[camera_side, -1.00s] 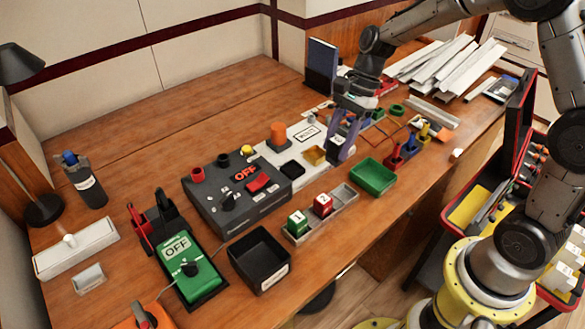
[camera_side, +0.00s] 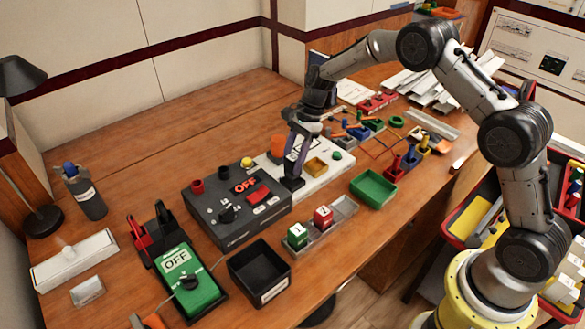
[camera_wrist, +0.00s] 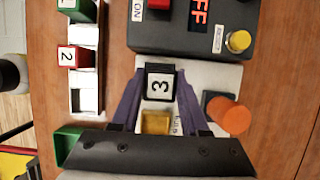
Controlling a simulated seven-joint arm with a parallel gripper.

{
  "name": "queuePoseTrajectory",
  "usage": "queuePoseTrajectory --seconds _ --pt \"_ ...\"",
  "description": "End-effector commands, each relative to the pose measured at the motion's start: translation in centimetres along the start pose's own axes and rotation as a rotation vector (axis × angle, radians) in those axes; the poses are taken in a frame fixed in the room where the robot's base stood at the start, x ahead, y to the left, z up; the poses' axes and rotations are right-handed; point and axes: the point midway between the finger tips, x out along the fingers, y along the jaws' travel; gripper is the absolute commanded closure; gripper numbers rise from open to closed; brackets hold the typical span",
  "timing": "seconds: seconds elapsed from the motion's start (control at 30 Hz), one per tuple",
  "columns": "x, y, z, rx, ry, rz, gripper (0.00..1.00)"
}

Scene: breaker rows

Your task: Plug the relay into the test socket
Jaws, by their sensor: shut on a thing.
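My gripper (camera_side: 293,176) is shut on the relay marked 3 (camera_wrist: 160,84). In the wrist view the relay's white top with a dark edge sits between my two purple fingers. In the side view my fingers point down at the black test socket (camera_side: 291,184) on the white board (camera_side: 318,175). The fingers and relay cover most of the socket. I cannot tell whether the relay is seated in it or just above it.
A grey box with an OFF display (camera_side: 237,207) stands close left of the socket. A yellow block (camera_side: 316,166) and an orange knob (camera_side: 278,145) are near. A rack (camera_side: 341,209) holds relays 1 (camera_side: 297,236) and 2 (camera_side: 323,217). A green tray (camera_side: 374,188) lies right.

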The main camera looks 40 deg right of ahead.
Motion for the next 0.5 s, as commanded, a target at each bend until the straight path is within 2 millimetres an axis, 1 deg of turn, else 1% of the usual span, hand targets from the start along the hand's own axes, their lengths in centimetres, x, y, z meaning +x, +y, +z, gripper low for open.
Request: queuePoseTrajectory --seconds 0.03,0.2,0.27,0.5 --pt "0.6 -0.2 -0.2 0.001 0.000 0.003 1.00" --pt "2.7 -0.1 -1.1 0.001 0.000 0.003 1.00" --pt "3.0 -0.1 -1.2 0.000 0.000 0.002 1.00" --pt "3.0 -0.1 -1.2 0.000 0.000 0.001 1.00"
